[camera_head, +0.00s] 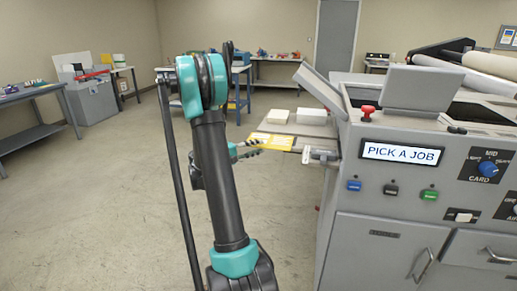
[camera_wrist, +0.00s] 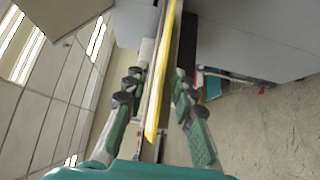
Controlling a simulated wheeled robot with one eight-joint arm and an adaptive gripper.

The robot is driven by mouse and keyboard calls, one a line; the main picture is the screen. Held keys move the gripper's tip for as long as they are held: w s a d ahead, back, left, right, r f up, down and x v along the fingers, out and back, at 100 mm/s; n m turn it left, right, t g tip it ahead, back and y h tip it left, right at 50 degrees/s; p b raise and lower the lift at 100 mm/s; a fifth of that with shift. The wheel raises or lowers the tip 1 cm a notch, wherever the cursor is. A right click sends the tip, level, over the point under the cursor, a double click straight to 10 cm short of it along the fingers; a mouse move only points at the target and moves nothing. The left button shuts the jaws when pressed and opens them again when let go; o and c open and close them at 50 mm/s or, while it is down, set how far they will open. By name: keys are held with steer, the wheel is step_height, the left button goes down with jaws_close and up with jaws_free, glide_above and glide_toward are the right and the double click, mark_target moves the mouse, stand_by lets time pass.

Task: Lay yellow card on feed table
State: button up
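The yellow card (camera_head: 272,141) is flat and thin, at the near left edge of the grey feed table (camera_head: 312,131) on the machine's left side. My gripper (camera_head: 258,149) holds the card from the left, with its fingers closed about it. In the wrist view the yellow card (camera_wrist: 163,85) shows nearly edge-on as a long strip between the two fingers of my gripper (camera_wrist: 162,78). I cannot tell whether the card touches the table or hangs just above it. My arm hides part of the view to the left.
Two white stacks (camera_head: 312,115) (camera_head: 277,116) sit on the feed table behind the card. The laminator (camera_head: 400,210) stands right, with a screen (camera_head: 402,153) reading "PICK A JOB", a red knob (camera_head: 368,112) and coloured buttons. The floor (camera_head: 110,200) at left is clear.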

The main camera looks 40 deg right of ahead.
steer(key=w+a, duration=0.1)
steer(key=a, duration=1)
steer(key=s+a+f+t+y, duration=0.2)
steer(key=s+a+f+y, duration=0.2)
steer(key=s+a+y, duration=0.2)
steer(key=s+a+f+n+t+y, duration=0.1)
steer(key=s+a+f+y, duration=0.4)
steer(key=a, duration=0.6)
steer(key=s+a+f+t+y, duration=0.3)
steer(key=s+a+y, duration=0.3)
steer(key=s+a, duration=0.2)
steer(key=shift+s+a+f+n+t+y, duration=0.3)
steer(key=shift+s+f+t+y, duration=0.1)
steer(key=shift+f, duration=0.35)
steer(key=shift+d, duration=0.15)
